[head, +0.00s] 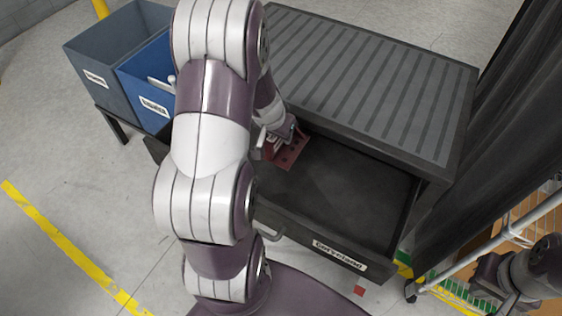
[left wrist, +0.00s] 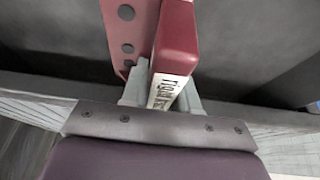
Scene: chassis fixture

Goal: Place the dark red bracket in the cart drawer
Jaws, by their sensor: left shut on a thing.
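The dark red bracket (head: 289,154) is over the left back part of the cart's open drawer (head: 345,190). In the left wrist view the bracket (left wrist: 178,42) shows a plate with dark holes and a raised block with a white label. My left gripper (left wrist: 160,95) is shut on it; in the head view my left arm hides most of that gripper (head: 284,137). Whether the bracket touches the drawer floor I cannot tell. My right gripper (head: 490,285) is at the lower right, away from the drawer; its jaws are not clear.
The drawer floor to the right of the bracket is empty. The cart's ribbed top (head: 370,80) lies behind the drawer. A grey bin (head: 105,50) and a blue bin (head: 148,85) stand at the upper left. A dark curtain and a wire rack (head: 505,235) are at the right.

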